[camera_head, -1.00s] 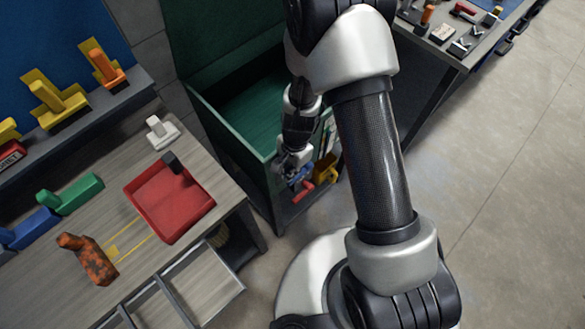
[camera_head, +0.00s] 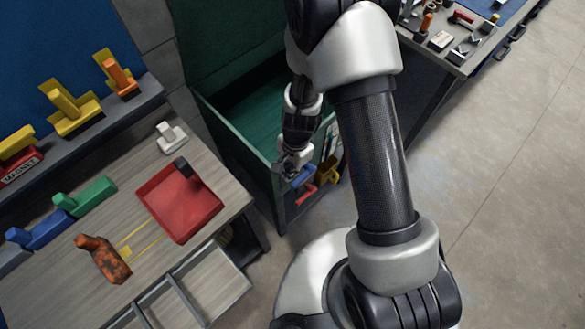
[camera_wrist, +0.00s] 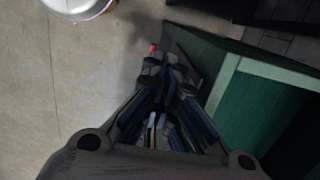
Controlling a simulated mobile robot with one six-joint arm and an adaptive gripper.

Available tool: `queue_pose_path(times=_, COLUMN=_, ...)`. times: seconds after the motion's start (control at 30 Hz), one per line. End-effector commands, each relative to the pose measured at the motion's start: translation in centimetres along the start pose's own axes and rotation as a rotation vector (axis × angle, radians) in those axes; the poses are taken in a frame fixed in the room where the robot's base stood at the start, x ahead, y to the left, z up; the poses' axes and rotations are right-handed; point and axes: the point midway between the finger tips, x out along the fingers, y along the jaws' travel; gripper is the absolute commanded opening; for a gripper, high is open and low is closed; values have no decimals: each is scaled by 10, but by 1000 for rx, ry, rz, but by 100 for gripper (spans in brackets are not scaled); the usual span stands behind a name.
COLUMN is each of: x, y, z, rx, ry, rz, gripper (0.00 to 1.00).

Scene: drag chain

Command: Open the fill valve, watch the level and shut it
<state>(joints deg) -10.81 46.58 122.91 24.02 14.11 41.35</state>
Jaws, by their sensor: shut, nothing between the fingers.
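An open green tank (camera_head: 232,147) stands at centre, its inside green and partly hidden by my arm. On its front side are a blue handle (camera_head: 304,177), a red handle (camera_head: 304,195) and a yellow part (camera_head: 329,171). A pale upright strip (camera_head: 331,138) sits above them; I cannot read a level on it. My gripper (camera_head: 286,171) is shut and empty, close beside the blue handle; I cannot tell whether they touch. In the wrist view my gripper (camera_wrist: 166,66) has its fingertips together, with a small red bit (camera_wrist: 152,47) just beyond them and the tank (camera_wrist: 240,100) at right.
A workbench at left holds a red tray (camera_head: 184,208), a rusty orange part (camera_head: 104,260), a white block (camera_head: 171,137) and green and blue blocks. A shelf (camera_head: 105,115) behind carries yellow and orange pieces. Another tool bench (camera_head: 460,55) stands at top right. The floor at right is clear.

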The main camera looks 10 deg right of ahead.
Motion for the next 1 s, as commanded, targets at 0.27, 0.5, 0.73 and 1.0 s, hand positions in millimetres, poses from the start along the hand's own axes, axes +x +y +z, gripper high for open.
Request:
queue_pose_path(times=0.27, x=-5, y=2, z=64, rx=-8, ry=-2, rz=5, gripper=0)
queue_pose_path(times=0.5, x=-7, y=2, z=84, rx=-2, ry=-2, rz=5, gripper=0)
queue_pose_path(times=0.73, x=-7, y=2, z=86, rx=-1, ry=-2, rz=5, gripper=0)
queue_pose_path(times=1.0, x=-7, y=2, z=86, rx=-2, ry=-2, rz=5, gripper=0)
